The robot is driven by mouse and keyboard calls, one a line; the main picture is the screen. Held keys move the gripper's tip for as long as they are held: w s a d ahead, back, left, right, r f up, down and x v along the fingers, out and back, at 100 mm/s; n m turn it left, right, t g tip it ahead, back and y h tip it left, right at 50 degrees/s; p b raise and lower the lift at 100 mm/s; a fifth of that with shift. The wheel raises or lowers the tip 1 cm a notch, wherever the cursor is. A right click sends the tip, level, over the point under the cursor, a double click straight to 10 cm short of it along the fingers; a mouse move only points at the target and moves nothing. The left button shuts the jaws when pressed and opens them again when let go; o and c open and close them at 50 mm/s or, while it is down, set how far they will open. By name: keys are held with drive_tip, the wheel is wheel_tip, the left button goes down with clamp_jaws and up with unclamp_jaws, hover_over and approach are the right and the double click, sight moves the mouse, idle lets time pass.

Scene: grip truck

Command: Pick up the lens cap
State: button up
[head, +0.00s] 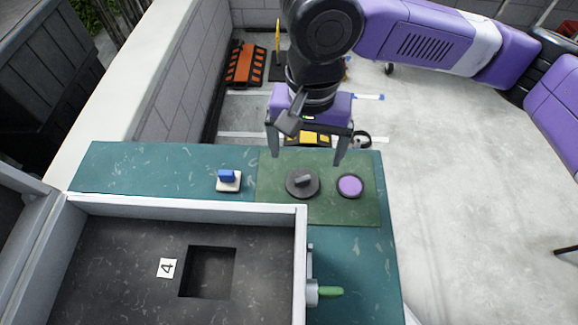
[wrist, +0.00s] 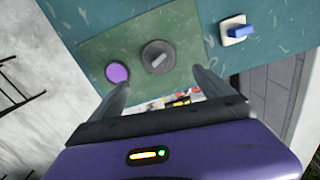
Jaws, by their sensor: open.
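A dark round disc (head: 302,184) with a raised grey tab lies on a green mat (head: 350,212); it also shows in the wrist view (wrist: 158,57). A purple disc with a dark rim (head: 350,186) lies to its right in the head view, and at the left in the wrist view (wrist: 117,72). Either could be the lens cap; I cannot tell which. My gripper (head: 307,158) is open and empty, fingers pointing down, above the far edge of the mat and apart from both discs. Its fingers also show in the wrist view (wrist: 160,78).
A white square piece with a blue block (head: 228,180) sits left of the mat on the teal tabletop (head: 150,165). A grey-walled tray (head: 190,207), with a square recess and a "4" label (head: 167,268), fills the near left. A green handle (head: 330,292) sticks out beside it.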

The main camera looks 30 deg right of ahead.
sight(304, 171)
wheel_tip(304, 171, down, 8)
drive_tip(key=shift+r+b, duration=0.25)
drive_tip(key=shift+b, duration=0.1)
drive_tip(key=c, duration=1.4)
drive_tip(key=shift+r, duration=0.1)
